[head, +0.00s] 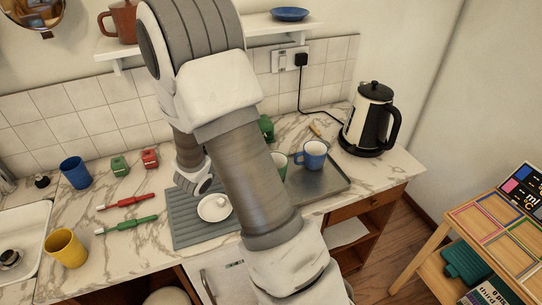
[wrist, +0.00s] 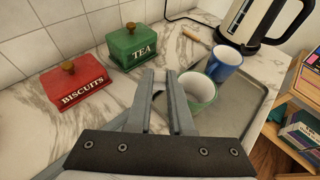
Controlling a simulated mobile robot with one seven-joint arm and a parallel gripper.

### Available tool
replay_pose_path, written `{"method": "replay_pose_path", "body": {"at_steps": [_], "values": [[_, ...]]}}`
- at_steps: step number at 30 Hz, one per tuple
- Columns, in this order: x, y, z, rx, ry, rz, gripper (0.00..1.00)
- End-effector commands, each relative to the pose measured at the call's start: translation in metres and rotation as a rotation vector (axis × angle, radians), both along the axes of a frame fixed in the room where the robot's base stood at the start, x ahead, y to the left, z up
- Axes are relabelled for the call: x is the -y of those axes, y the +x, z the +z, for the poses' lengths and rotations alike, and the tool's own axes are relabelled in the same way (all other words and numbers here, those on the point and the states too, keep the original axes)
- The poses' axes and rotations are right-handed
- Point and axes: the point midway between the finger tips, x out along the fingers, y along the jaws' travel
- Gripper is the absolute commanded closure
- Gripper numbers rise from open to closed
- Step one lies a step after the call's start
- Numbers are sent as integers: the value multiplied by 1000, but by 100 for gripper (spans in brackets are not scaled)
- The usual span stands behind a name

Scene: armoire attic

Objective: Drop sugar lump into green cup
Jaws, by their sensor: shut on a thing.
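My gripper (wrist: 160,80) is shut, with a small pale lump, apparently the sugar lump, barely visible between its fingers. In the wrist view the fingertips are just left of the green cup (wrist: 203,88), in front of the tea tin. The green cup stands upright on the metal tray, its pale inside visible. In the head view only a strip of the green cup (head: 280,163) shows past my arm, which hides my gripper. A blue cup (head: 313,155) stands to its right; it also shows in the wrist view (wrist: 227,61).
The metal tray (head: 328,182) lies near the counter's right end, with a kettle (head: 369,115) behind it. A green tea tin (wrist: 131,46) and red biscuits tin (wrist: 76,88) stand by the wall.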

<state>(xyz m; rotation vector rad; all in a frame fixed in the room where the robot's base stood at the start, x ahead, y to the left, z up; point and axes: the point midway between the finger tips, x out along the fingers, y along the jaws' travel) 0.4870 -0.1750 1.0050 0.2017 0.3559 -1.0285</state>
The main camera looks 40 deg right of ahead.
Motion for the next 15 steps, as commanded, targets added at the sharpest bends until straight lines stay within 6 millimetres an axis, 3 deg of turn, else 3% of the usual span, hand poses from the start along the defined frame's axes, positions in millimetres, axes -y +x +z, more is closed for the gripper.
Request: {"method": "replay_pose_path", "body": {"at_steps": [1, 6, 15], "values": [[19, -8, 13, -2, -3, -87, 100], [61, -34, 19, -1, -1, -307, 100], [79, -49, 12, 0, 1, -420, 100]]}}
